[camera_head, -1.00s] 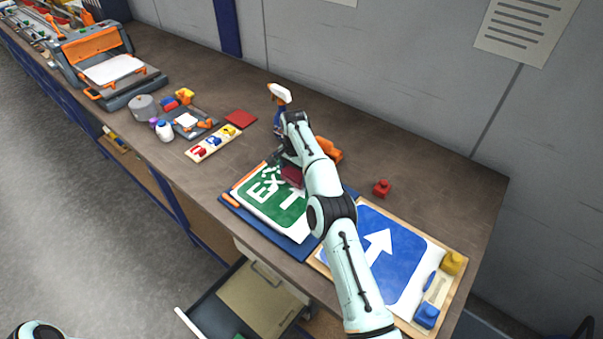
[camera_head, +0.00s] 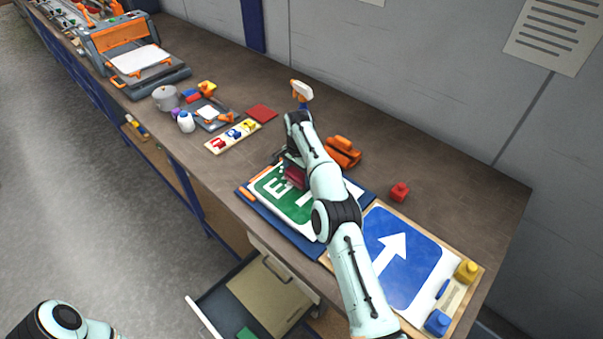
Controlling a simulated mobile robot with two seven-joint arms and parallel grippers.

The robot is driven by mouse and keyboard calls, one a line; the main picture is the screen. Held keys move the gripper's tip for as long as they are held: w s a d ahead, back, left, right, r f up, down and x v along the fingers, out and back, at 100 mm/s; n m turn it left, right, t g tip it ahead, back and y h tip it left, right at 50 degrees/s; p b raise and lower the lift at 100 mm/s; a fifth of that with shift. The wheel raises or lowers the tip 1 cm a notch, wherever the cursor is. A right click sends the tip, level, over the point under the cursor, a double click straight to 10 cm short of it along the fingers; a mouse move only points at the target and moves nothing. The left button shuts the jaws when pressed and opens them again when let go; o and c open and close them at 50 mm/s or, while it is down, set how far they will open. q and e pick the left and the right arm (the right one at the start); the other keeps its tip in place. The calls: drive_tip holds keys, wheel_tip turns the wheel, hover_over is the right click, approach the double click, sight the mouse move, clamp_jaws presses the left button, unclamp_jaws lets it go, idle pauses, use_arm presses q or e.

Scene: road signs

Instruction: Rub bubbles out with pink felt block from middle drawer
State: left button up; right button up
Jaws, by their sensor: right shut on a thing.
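The green exit sign (camera_head: 271,188) lies on a blue mat (camera_head: 244,195), with white letters and an arrow partly hidden by my right arm. A dark pinkish-red block (camera_head: 295,177), which looks like the pink felt block, is at the sign's upper middle and covers part of the lettering. My right gripper (camera_head: 290,163) is shut on it; its fingers are mostly hidden by the wrist. Small pale specks that may be bubbles show beside the block. The drawer (camera_head: 213,300) below the bench is open, with a tan panel and a green piece inside. My left gripper is out of view.
A blue arrow sign (camera_head: 420,262) on a wooden board lies right of my right arm. The bench's back right is clear.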

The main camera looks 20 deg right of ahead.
sight(281, 190)
drive_tip(key=shift+w+a+f, duration=0.1)
drive_tip(key=shift+w+a, duration=0.05)
drive_tip(key=shift+a, duration=1.45)
drive_tip(key=shift+s+a+f+b, duration=0.1)
drive_tip(key=shift+s+a+b, duration=0.2)
drive_tip(key=shift+a, duration=0.3)
drive_tip(key=shift+s+a+b, duration=0.2)
drive_tip(key=shift+s+a, duration=0.05)
drive_tip(key=shift+a, duration=0.3)
drive_tip(key=shift+s+a+b, duration=0.15)
drive_tip(key=shift+s+a, duration=0.1)
drive_tip(key=shift+a, duration=0.3)
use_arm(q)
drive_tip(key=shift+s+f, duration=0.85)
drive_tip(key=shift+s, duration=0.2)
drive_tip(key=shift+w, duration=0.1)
use_arm(e)
drive_tip(key=shift+w, duration=0.1)
drive_tip(key=shift+r, duration=0.4)
drive_tip(key=shift+w+r+p, duration=0.1)
drive_tip(key=shift+r+p, duration=0.6)
drive_tip(key=shift+r, duration=1.65)
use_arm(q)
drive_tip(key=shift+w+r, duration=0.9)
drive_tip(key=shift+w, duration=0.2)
use_arm(e)
drive_tip(key=shift+f, duration=0.1)
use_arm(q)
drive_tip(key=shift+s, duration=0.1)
